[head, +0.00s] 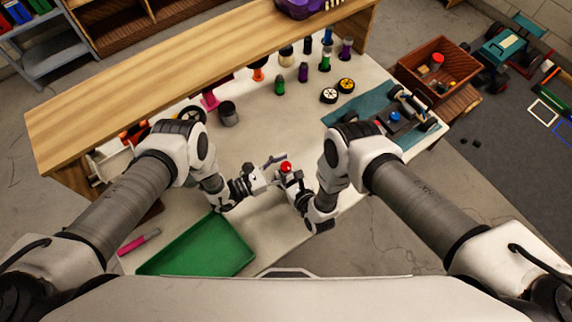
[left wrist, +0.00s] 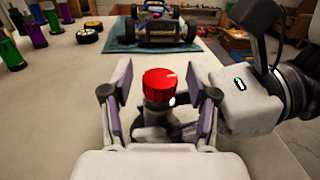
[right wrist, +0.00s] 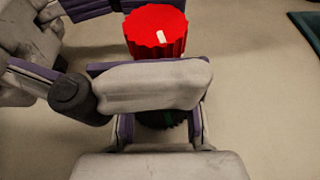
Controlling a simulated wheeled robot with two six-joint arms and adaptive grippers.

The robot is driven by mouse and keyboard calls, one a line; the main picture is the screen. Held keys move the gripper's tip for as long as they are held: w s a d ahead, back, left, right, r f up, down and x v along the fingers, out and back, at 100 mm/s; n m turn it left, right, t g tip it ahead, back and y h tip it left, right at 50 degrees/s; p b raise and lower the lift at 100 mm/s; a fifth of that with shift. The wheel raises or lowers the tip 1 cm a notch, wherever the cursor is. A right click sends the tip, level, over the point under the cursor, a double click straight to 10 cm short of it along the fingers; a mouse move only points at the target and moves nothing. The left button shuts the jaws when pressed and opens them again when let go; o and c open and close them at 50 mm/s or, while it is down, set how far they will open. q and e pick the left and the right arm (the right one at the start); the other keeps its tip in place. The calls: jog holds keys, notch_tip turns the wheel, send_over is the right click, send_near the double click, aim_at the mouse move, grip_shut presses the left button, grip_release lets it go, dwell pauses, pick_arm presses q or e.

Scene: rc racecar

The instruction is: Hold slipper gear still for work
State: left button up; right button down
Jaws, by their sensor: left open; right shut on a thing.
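A red ribbed knob-like piece (head: 286,167) with a pale mark on top stands upright over the table. It also shows in the left wrist view (left wrist: 160,86) and right wrist view (right wrist: 156,32). Below it is a dark part with a bit of green (right wrist: 165,119), perhaps the slipper gear, mostly hidden. My right gripper (right wrist: 160,128) is shut on this dark part. My left gripper (left wrist: 160,82) is open, its fingers on either side of the red piece, with gaps visible. One left finger crosses the right wrist view and hides part of the hold.
A green tray (head: 205,248) and a pink marker-like tool (head: 138,241) lie at the front left. An RC car (head: 405,115) stands on a blue mat (head: 372,104) at the right. Wheels (head: 345,85) and colored bottles stand toward the back. The table around my grippers is mostly clear.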

pick_arm(q)
jog(key=v, duration=1.1)
jog(key=shift+s+a, duration=0.15)
jog(key=shift+a, duration=0.15)
pick_arm(e)
jog(key=c, duration=0.7)
grip_release()
jog(key=shift+c, duration=0.2)
jog(key=v, duration=1.2)
